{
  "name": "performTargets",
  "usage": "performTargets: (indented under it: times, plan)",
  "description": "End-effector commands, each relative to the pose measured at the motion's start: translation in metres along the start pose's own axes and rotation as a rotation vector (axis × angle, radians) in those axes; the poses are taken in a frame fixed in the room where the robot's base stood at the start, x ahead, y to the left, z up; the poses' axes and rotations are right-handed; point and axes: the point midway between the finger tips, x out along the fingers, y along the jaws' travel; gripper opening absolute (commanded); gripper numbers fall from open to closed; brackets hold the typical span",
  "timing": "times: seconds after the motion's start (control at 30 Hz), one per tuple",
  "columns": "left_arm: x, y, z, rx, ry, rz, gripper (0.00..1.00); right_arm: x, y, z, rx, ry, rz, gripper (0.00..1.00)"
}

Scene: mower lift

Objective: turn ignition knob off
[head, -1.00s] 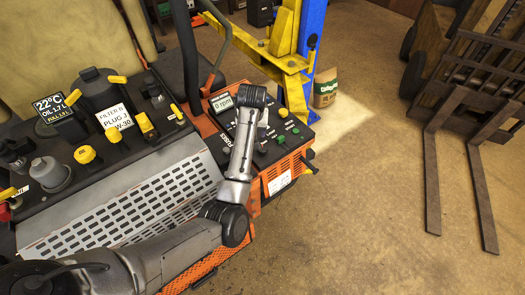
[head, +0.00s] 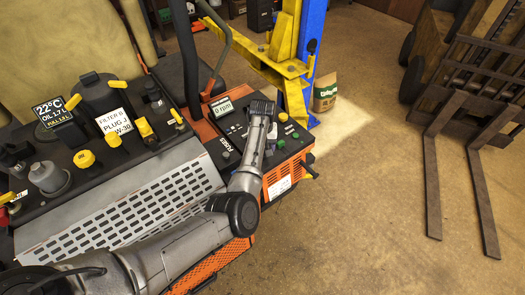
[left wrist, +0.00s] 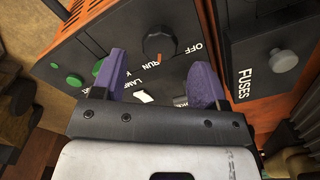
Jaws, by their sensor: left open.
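The ignition knob (left wrist: 160,46) is a round black knob on the dark control panel (left wrist: 130,75), seen in the left wrist view. Its orange mark points at the RUN label; the OFF label is to its right. My left gripper (left wrist: 158,80) is open, with its two purple fingers apart. The knob shows in the gap between them, just beyond the fingertips, and I see no contact. In the head view my left gripper (head: 262,108) is over the panel of the orange mower and hides the knob. My right gripper is not in view.
A display (head: 223,106) reading 0 rpm sits at the panel's back. Green buttons (left wrist: 73,80) and a fuses cover (left wrist: 278,60) flank the knob. A yellow lift arm (head: 265,58) and blue post (head: 313,40) stand behind. Open floor lies to the right.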

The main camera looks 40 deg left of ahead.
Motion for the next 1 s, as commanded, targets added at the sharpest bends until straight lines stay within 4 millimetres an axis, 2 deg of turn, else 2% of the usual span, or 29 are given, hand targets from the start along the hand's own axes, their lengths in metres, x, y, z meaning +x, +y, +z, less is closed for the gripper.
performTargets:
  times: [0.1, 0.3, 0.73, 0.77, 1.0]
  plan:
    - [0.016, 0.000, 0.000, -0.001, -0.001, 0.000, 0.67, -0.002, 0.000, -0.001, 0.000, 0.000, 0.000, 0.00]
    - [0.034, -0.001, 0.000, -0.001, 0.000, 0.000, 0.67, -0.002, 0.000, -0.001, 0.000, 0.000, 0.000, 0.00]
    - [0.040, 0.000, 0.000, -0.001, 0.001, 0.001, 0.67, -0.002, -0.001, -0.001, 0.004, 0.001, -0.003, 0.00]
    - [0.040, 0.000, 0.000, -0.001, 0.001, 0.001, 0.66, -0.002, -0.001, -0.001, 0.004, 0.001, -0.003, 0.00]
    - [0.040, 0.000, 0.000, -0.001, 0.001, 0.001, 0.43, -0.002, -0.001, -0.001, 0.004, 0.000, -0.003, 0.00]
